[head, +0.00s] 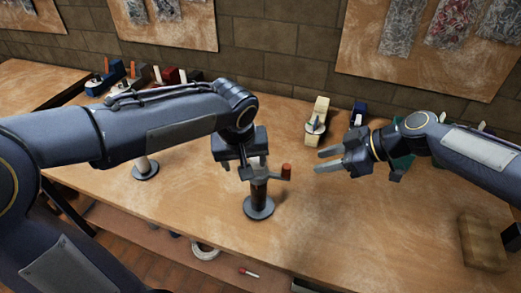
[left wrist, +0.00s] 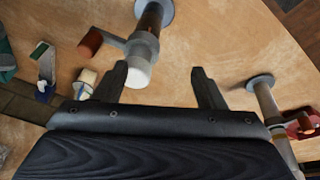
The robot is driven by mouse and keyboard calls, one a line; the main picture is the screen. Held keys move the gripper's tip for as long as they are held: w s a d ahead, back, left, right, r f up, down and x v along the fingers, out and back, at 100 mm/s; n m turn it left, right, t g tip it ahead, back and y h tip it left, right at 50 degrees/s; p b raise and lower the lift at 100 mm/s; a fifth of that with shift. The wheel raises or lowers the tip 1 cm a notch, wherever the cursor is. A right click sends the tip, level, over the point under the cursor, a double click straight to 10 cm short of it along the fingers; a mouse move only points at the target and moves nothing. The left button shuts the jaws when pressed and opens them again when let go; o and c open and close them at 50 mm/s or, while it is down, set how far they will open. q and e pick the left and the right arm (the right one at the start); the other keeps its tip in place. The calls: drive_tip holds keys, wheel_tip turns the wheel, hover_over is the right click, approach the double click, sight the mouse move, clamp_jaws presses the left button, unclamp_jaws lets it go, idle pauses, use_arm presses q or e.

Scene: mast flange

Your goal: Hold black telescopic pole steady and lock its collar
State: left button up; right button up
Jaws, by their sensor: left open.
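The dark telescopic pole (head: 259,192) stands upright on a round grey base (head: 259,208) at the middle of the bench. Its grey collar (left wrist: 143,45) carries a side lever with a red-brown knob (head: 286,172). In the left wrist view its pale top (left wrist: 137,73) shows beside the left-hand finger. My left gripper (left wrist: 162,85) is open, close above the pole's top; it also shows in the head view (head: 251,166), partly hiding the top. Whether a finger touches the pole cannot be told. My right gripper (head: 318,160) is open and empty, right of the knob and apart from it.
A second, pale pole (head: 145,164) on a round base stands to the left, partly behind my left arm. A wooden block (head: 482,240) lies at the right. The front centre bench is clear.

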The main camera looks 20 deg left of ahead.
sight(258, 163)
use_arm(q)
drive_tip(key=shift+t+y, duration=0.3)
drive_tip(key=shift+y, duration=0.4)
drive_tip(key=shift+w+d+f, duration=0.25)
drive_tip(key=shift+w+f, duration=0.75)
drive_tip(key=shift+f, duration=0.1)
drive_tip(key=shift+w+d+f, duration=0.3)
drive_tip(key=shift+w+f, duration=0.7)
drive_tip(key=shift+f, duration=0.05)
drive_tip(key=shift+w+d+f, duration=0.25)
drive_tip(key=shift+w+f, duration=0.75)
drive_tip(key=shift+f, duration=0.1)
